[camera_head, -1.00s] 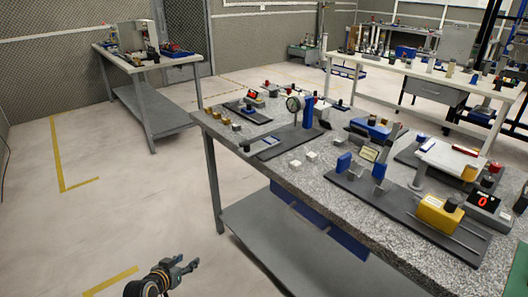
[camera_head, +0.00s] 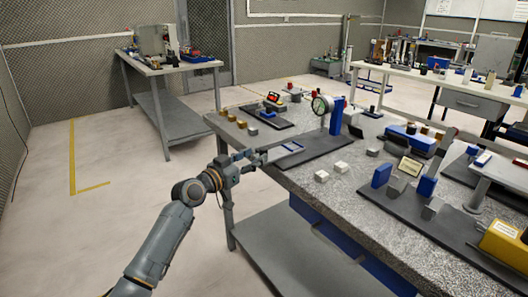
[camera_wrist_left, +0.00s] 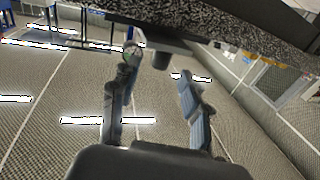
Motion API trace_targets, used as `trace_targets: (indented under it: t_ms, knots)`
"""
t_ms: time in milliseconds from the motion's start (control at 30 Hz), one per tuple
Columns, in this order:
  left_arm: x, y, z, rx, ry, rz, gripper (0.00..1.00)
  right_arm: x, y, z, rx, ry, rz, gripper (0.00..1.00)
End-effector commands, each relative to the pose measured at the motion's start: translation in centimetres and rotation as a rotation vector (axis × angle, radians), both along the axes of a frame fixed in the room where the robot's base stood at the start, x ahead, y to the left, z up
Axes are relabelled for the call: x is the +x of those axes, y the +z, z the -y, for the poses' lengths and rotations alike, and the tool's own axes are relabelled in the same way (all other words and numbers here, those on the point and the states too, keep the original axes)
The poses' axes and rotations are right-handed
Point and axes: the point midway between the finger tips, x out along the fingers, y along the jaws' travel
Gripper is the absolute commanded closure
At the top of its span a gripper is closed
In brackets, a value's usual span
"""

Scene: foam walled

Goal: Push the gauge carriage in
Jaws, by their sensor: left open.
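The dial gauge (camera_head: 321,104) has a pale round face and stands by a blue upright block (camera_head: 337,116) on a dark base plate (camera_head: 322,149) on the speckled bench. A small blue rectangular outline (camera_head: 290,148) lies on the plate's near left part. Which part is the carriage is not clear. My left gripper (camera_head: 246,155) is at the bench's left edge, left of the plate, fingers toward it. In the left wrist view its two fingers (camera_wrist_left: 153,95) are apart with nothing between them. My right gripper is not in view.
The granite bench (camera_head: 300,184) also holds white blocks (camera_head: 331,172), brass pieces (camera_head: 232,118), a red-display device (camera_head: 273,100) and a fixture with blue blocks (camera_head: 382,176). A blue drawer front (camera_head: 345,240) is below its top. Open floor (camera_head: 110,205) lies to the left.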

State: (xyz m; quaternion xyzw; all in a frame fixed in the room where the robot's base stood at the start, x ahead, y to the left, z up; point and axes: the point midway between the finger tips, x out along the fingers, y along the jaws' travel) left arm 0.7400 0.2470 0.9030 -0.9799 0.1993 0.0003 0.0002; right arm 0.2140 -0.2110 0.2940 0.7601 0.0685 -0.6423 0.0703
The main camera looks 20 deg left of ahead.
Motion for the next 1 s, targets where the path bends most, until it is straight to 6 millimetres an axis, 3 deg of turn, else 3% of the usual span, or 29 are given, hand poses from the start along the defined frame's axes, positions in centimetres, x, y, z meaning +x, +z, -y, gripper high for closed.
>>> trace_targets:
  t_ms: [100,300,700,933,1000]
  knots:
    - [2.2,0.0,1.0,-0.004,-0.001,-0.001,0.54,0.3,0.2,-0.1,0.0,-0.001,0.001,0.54]
    - [4.2,-0.1,1.8,-0.002,0.0,-0.001,0.54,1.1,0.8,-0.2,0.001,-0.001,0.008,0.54]
    - [4.9,-0.1,2.1,-0.001,0.0,0.0,0.54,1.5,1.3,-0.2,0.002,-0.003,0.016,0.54]
    - [4.8,-0.1,2.1,-0.001,0.0,0.0,0.98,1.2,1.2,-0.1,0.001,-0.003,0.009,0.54]
    - [4.8,-0.1,2.0,-0.001,0.0,-0.001,1.0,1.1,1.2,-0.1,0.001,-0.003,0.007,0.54]
